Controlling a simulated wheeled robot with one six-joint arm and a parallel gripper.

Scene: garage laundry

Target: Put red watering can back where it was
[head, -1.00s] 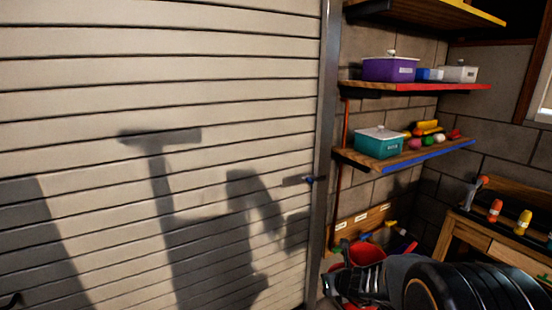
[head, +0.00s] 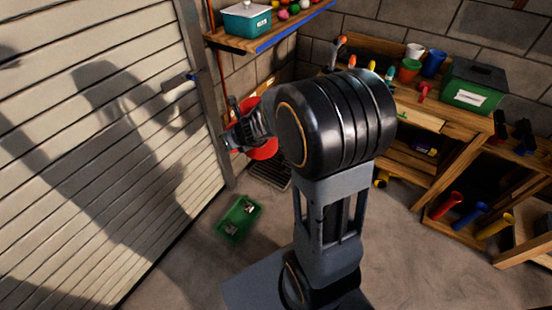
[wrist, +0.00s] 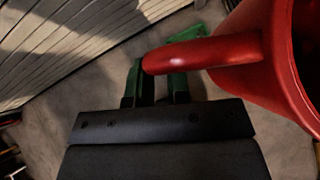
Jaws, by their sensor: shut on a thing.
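The red watering can (head: 264,146) is partly hidden behind my arm in the head view, in front of the block wall and beside the door frame. In the wrist view its red body (wrist: 283,55) fills the upper right, and its handle runs left to my gripper. My gripper (wrist: 158,82) has green fingertips on either side of the handle's end and is shut on it. In the head view my gripper (head: 236,134) is at the can's left side; its fingertips are hard to make out. The can appears held above the floor.
A green crate (head: 238,219) with small items sits on the floor below. A dark grate (head: 270,172) lies by the wall. A shelf (head: 262,40) with a teal box (head: 246,20) is above. A workbench (head: 435,115) stands right. The slatted door (head: 90,150) is left.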

